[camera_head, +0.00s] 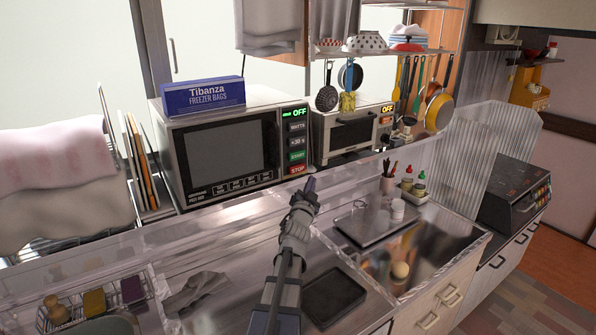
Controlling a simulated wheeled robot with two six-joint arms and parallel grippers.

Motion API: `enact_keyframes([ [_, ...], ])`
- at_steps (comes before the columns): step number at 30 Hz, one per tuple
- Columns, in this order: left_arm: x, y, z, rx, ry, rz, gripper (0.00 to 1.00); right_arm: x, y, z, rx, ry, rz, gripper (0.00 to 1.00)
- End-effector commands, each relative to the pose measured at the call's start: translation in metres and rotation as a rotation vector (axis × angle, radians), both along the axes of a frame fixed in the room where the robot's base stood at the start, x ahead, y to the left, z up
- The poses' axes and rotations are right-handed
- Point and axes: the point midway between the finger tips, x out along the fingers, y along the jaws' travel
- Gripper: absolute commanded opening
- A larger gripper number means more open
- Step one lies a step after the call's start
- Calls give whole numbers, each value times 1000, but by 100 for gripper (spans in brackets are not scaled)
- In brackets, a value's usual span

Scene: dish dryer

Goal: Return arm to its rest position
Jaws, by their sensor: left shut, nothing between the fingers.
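My left gripper (308,188) shows in the head view at the end of my grey left arm, which reaches up from the bottom edge of the picture. Its fingers are shut with nothing between them. It is over the counter, in front of the gap between the microwave (225,150) and the toaster oven (352,134). I cannot tell whether it touches anything. My right gripper is not in view.
A clear ribbed panel (490,150) stands at the right. A wire rack (97,303) with sponges is at lower left.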

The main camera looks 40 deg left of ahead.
Motion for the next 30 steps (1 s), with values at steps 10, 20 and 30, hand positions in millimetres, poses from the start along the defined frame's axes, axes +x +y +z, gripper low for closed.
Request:
enact_keyframes([
  [10,0,0,0,0,0,0,0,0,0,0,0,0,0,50],
  [20,12,-32,-17,-81,66,-7,0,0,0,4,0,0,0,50],
  [30,9,-235,-134,-473,570,-49,0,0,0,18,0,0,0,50],
])
